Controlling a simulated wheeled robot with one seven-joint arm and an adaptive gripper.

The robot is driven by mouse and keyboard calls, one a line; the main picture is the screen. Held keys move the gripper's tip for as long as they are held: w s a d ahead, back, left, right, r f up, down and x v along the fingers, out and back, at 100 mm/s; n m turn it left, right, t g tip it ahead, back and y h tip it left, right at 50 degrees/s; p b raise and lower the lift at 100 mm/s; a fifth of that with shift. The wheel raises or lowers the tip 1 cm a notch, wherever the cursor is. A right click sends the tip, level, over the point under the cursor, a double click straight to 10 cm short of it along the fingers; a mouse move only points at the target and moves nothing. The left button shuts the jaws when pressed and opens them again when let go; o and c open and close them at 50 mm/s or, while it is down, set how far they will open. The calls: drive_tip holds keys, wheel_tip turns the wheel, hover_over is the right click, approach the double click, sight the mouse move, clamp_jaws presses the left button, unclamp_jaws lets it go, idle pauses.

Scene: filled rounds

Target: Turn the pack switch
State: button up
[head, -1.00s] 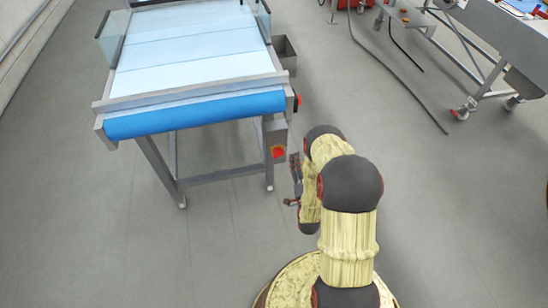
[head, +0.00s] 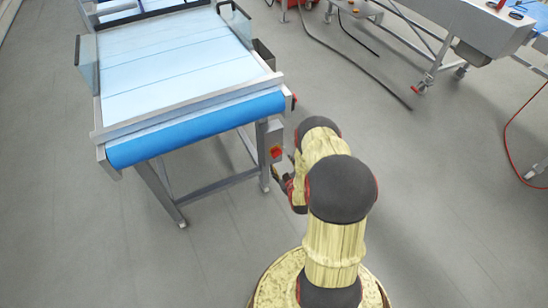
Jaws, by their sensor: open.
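A small red switch (head: 276,152) is on the grey box (head: 273,132) under the near right corner of the conveyor. It is too small to tell which way its handle points. My gripper (head: 280,179) is just below and slightly right of the switch in the picture, at the left of my yellow-covered arm. Its fingers are small and partly hidden by my wrist, and it is open. I see a gap between it and the switch, but cannot tell the depth.
The conveyor (head: 180,65) has a pale blue belt, a blue front roller and metal legs. A red knob (head: 293,102) is at its right corner. A steel machine on castors (head: 470,30), with a black cable (head: 350,62) nearby, is at the upper right.

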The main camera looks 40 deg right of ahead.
sight(278, 155)
drive_tip(key=b+x, duration=0.3)
drive_tip(key=x, duration=0.5)
drive_tip(key=shift+n, duration=0.4)
drive_tip(key=shift+a, duration=0.1)
drive_tip(key=shift+c, duration=1)
drive_tip(key=c, duration=1)
